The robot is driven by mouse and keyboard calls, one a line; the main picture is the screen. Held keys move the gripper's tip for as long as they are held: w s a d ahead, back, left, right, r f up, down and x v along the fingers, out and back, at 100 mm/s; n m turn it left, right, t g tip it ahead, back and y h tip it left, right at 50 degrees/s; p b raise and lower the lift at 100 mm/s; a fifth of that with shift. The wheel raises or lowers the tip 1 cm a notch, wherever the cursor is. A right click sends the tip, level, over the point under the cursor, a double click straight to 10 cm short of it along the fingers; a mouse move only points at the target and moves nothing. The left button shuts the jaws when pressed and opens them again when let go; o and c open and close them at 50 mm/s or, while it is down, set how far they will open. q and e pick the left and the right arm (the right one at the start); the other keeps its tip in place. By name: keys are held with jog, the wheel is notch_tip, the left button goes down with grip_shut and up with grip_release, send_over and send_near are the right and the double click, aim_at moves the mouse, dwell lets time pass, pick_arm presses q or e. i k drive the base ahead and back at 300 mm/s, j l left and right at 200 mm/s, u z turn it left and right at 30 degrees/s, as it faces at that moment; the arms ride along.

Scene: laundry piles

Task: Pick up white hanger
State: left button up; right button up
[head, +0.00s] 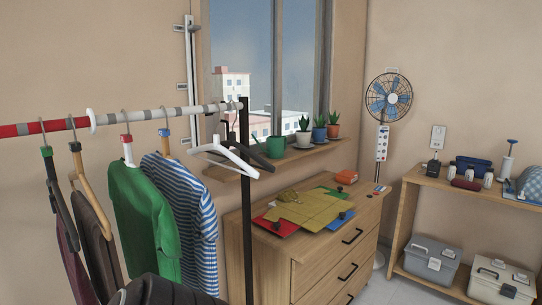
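An empty white hanger (218,147) hangs by its hook near the right end of the clothes rail (165,114). A black hanger (252,157) hangs close behind it, and the two partly overlap in the picture. Another whitish hanger (128,150) with a red piece at its neck carries the green shirt (145,210).
A blue-striped shirt (188,200) and dark garments hang left of the empty hanger. The rack's black post (246,220) stands beside a wooden dresser (290,262) with folded coloured cloths.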

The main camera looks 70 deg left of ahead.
aim_at(250, 172)
jog(key=u, duration=2.75)
jog(key=i+l+u, duration=0.1)
jog(key=u, duration=0.3)
jog(key=i+l+u, duration=0.1)
jog(key=l+u, duration=0.3)
jog(key=i+l+u, duration=0.2)
jog(key=l, duration=0.55)
jog(key=l+u, duration=0.25)
jog(key=l, duration=0.5)
jog(key=i+l, duration=0.1)
jog(key=l, duration=0.65)
jog(key=k+l+z, duration=0.1)
jog(key=l, duration=0.15)
